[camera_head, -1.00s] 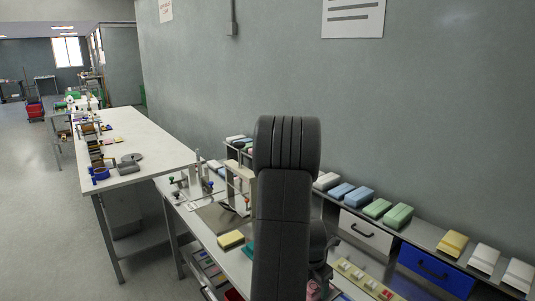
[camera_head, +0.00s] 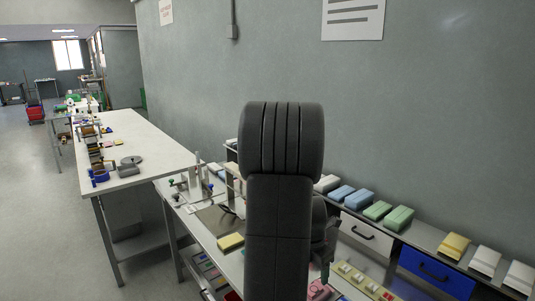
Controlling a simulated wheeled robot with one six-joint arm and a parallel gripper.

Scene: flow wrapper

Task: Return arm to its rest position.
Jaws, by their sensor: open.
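My arm stands upright in the middle of the head view, its black links covering part of the bench behind it. A dark part of my wrist and gripper (camera_head: 326,247) shows at the right edge of the arm, low over the bench. The rest of the gripper is hidden behind the arm. I see nothing held in the part that shows.
A work bench (camera_head: 205,232) lies behind my arm, with a yellow block (camera_head: 230,242) and small fixtures on it. A shelf on the right holds several blocks above a white drawer (camera_head: 366,233) and a blue drawer (camera_head: 436,272). A white table (camera_head: 150,150) stands left, with open floor (camera_head: 50,220) beyond.

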